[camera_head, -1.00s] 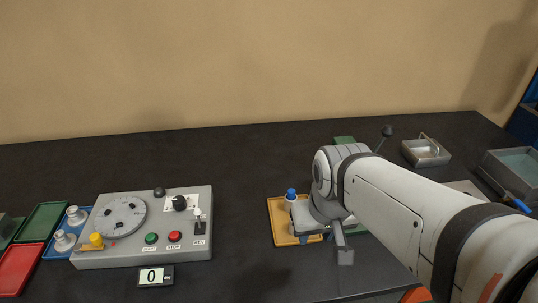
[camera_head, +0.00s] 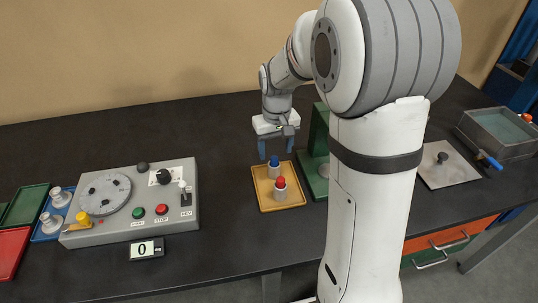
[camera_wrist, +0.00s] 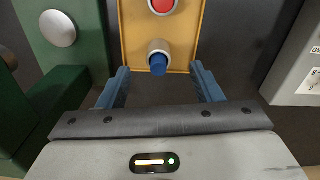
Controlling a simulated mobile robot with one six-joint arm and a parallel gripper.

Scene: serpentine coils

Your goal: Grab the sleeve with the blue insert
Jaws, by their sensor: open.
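The sleeve with the blue insert (camera_head: 274,165) stands upright on a yellow tray (camera_head: 264,199). In the wrist view its blue top (camera_wrist: 158,65) shows just ahead of the fingertips, near the middle of the gap. A second sleeve with a red insert (camera_head: 280,188) stands on the same tray, nearer the front in the head view; it also shows at the top of the wrist view (camera_wrist: 162,8). My gripper (camera_head: 276,148) is open and empty, above and behind the blue-insert sleeve. Its blue fingers (camera_wrist: 160,82) point toward the tray and do not touch the sleeve.
A green fixture (camera_head: 316,150) stands right of the tray, close to my arm. A grey control panel (camera_head: 136,212) with buttons and a dial is to the left. A metal plate with a black knob (camera_head: 442,157) and a grey basin (camera_head: 500,135) are at the right.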

